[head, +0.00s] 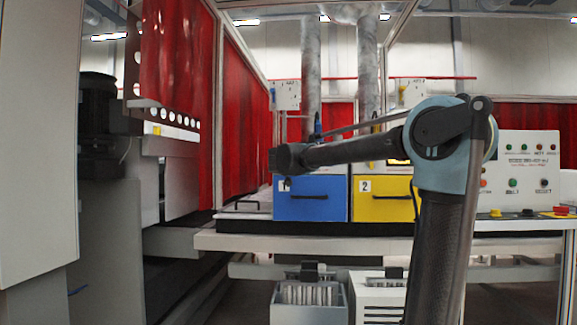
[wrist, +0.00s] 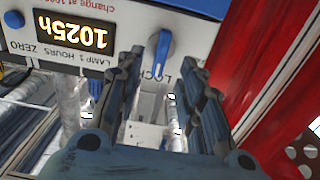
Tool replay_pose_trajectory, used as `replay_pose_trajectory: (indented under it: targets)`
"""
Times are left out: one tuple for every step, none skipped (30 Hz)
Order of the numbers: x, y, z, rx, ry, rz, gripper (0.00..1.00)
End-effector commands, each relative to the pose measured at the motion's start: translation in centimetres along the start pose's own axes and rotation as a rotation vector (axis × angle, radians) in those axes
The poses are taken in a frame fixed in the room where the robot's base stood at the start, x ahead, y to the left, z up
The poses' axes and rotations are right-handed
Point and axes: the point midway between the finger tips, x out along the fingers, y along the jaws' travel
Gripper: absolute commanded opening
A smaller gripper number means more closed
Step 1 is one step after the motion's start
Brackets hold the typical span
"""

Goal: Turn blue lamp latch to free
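The blue lamp latch (wrist: 161,55) is a small blue lever on the white panel (wrist: 205,40) in the wrist view. It points towards the LOCK lettering, which reads upside down. My gripper (wrist: 162,62) is open, with its two dark fingers on either side of the latch in the picture. Nothing is held, and I cannot tell whether the fingertips touch the latch or how far off they are. In the head view my arm reaches left above the blue unit marked 1 (head: 310,207); the latch and fingers cannot be made out there.
A lit display (wrist: 75,33) reading 1025h and a blue button (wrist: 14,19) share the panel. Red curtain (wrist: 266,50) lies to the right. In the head view a yellow unit marked 2 (head: 383,210) stands beside the blue one, with a control box (head: 528,175) farther right.

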Motion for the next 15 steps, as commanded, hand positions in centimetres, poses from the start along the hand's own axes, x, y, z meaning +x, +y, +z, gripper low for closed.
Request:
replay_pose_trajectory:
  targets:
    - [0.9, 0.1, 0.0, 0.0, 0.0, 0.002, 0.35]
    - [1.4, 0.0, 0.0, 0.0, 0.0, 0.002, 0.35]
    - [2.0, 0.1, 0.0, 0.0, 0.0, 0.002, 0.35]
    - [2.5, 0.1, 0.0, 0.0, 0.0, 0.002, 0.35]
    - [2.9, 0.1, 0.0, 0.0, 0.0, 0.002, 0.35]
    - [3.4, 0.1, 0.0, 0.0, 0.0, 0.002, 0.35]
    - [3.7, 0.0, 0.0, 0.0, 0.0, 0.001, 0.35]
    - [4.0, 0.0, 0.0, 0.0, 0.0, 0.001, 0.35]
    - [4.4, 0.0, 0.0, 0.0, 0.0, 0.001, 0.35]
    - [4.6, 0.0, 0.0, 0.0, 0.0, 0.001, 0.35]
    - [4.8, 0.0, 0.0, 0.0, 0.0, 0.001, 0.35]
    - [5.1, 0.0, 0.0, 0.0, 0.0, 0.001, 0.35]
    - [5.2, 0.1, 0.0, 0.0, 0.0, 0.001, 0.35]
    - [5.3, 0.1, 0.0, 0.0, 0.0, 0.001, 0.35]
    - [5.4, 0.1, 0.0, 0.0, 0.0, 0.001, 0.35]
